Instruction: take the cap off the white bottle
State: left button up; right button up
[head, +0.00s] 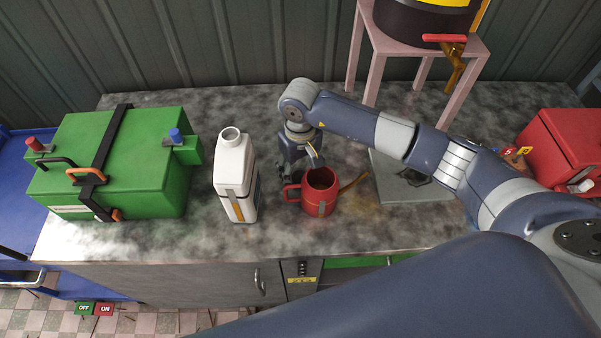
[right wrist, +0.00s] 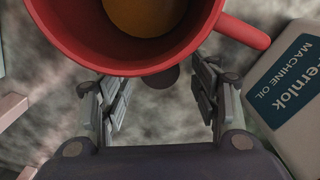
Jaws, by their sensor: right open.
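The white bottle (head: 229,172) stands upright on the counter, left of my right gripper in the head view. Its neck (head: 231,136) shows a round open-looking mouth, and I see no cap on it. In the right wrist view the bottle (right wrist: 292,92) is at the right edge with its blue "MACHINE OIL" label; its neck is out of that view. My right gripper (head: 298,174) points down beside and behind the red mug, apart from the bottle. In the right wrist view the gripper (right wrist: 162,90) is open. A dark round piece (right wrist: 158,78) shows between its fingers, partly hidden by the mug. My left gripper is not in view.
The red mug (head: 320,195) with brownish contents stands right of the bottle. A green box (head: 130,155) stands at left and a red box (head: 565,145) at far right. A pink stand (head: 386,42) holds a black-and-yellow container behind. The counter in front of the bottle is clear.

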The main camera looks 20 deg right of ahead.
aim_at(300, 177)
notch_tip(300, 177, up, 11)
jog(key=b, duration=0.3)
jog(key=shift+f, duration=0.15)
